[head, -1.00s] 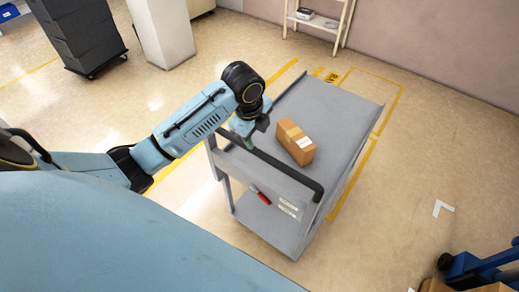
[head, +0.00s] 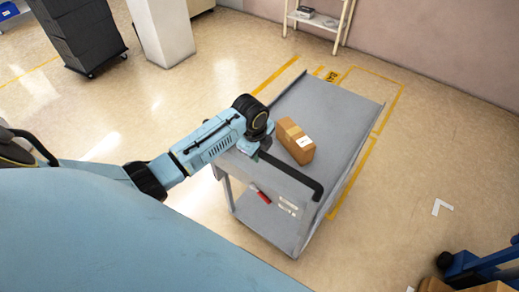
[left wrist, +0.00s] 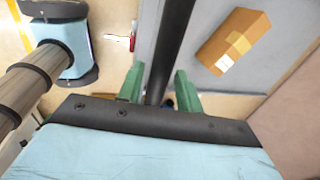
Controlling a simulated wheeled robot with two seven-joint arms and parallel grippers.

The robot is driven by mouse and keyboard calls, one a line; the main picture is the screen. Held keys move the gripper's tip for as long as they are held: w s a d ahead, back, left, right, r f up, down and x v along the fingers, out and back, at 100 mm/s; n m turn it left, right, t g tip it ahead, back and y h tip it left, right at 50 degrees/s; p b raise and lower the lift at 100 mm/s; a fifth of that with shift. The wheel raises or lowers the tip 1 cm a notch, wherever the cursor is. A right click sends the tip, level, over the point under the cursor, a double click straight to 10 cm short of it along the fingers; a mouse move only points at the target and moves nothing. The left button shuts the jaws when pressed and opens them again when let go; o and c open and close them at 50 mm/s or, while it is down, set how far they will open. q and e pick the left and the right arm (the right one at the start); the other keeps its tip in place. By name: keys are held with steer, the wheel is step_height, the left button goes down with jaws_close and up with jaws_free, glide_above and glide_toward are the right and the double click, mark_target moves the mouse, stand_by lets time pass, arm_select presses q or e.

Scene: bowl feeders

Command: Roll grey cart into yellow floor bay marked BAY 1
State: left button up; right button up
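The grey cart (head: 330,115) stands at the centre of the head view, with a black push handle (head: 300,178) at its near end. My left gripper (head: 250,148) is at the left part of that handle. In the left wrist view its green fingers (left wrist: 160,88) stand apart on either side of the black handle bar (left wrist: 172,40), with narrow gaps showing. The yellow bay outline (head: 400,92) shows beyond and to the right of the cart, with partly hidden lettering (head: 331,76) at its far end. The cart hides much of the bay floor. My right gripper is out of view.
A cardboard box (head: 295,141) rests on the cart's top. A white shelf (head: 318,22) stands at the pink wall behind. A dark crate stack (head: 77,35) and a white pillar (head: 163,30) stand at the back left. Blue equipment (head: 478,268) is at the lower right.

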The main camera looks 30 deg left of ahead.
arm_select(q)
jaws_close()
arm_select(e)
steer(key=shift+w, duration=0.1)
